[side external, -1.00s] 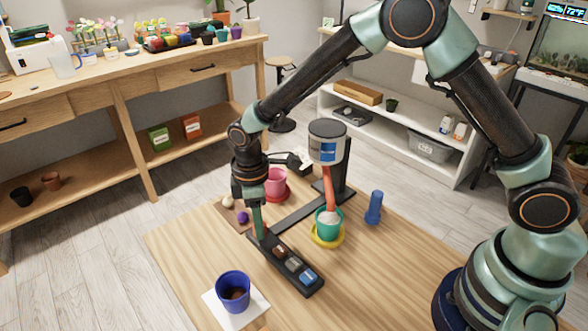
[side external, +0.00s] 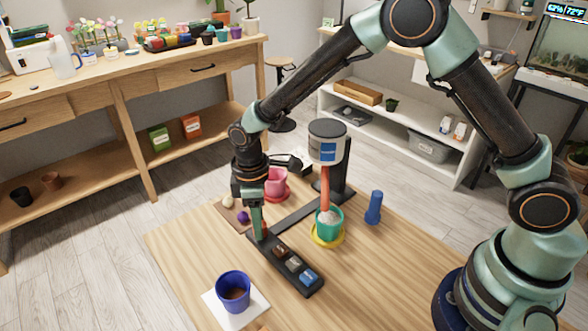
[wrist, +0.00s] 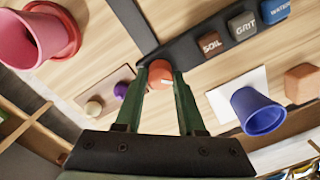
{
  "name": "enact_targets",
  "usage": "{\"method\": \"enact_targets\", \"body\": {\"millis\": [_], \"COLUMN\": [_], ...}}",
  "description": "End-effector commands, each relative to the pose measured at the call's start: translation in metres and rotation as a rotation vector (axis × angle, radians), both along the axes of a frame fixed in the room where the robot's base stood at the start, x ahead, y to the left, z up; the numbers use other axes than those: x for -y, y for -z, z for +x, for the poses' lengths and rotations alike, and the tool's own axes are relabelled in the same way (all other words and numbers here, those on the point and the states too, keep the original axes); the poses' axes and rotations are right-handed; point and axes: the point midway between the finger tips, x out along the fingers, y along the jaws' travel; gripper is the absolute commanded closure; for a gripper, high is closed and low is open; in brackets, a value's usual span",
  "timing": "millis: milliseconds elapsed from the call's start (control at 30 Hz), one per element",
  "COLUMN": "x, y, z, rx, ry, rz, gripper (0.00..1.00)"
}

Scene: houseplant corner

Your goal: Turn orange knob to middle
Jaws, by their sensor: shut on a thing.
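The orange knob (wrist: 160,80) sits at the end of a black panel (wrist: 192,52) with labelled blocks SOIL (wrist: 209,44), GRIT (wrist: 243,26) and WATER (wrist: 274,9). My gripper (wrist: 160,72) is shut on the knob, with one green finger on each side of it in the wrist view. In the side view my gripper (side external: 258,234) points down at the panel's left end, and its fingers mostly hide the knob. I cannot read the knob's exact setting.
A dispenser (side external: 328,143) with an orange chute stands over a teal pot (side external: 329,230) holding pale material, on a yellow saucer (side external: 328,243). A pink pot (side external: 276,182) stands behind my gripper. A blue pot (side external: 233,290) stands in front; a blue object (side external: 374,208) is at right.

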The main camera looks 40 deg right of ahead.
Motion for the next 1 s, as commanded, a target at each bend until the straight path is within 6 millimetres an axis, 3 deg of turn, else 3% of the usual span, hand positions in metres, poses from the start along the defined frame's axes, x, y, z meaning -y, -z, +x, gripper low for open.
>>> {"method": "enact_targets", "body": {"millis": [600, 1000], "x": [0.0032, 0.0036], "y": [-0.0011, -0.0014], "z": [0.0042, 0.0045], "rx": [0.032, 0.041], "ry": [0.521, 0.736], "rz": [0.009, 0.014], "gripper": [1.00, 1.00]}}
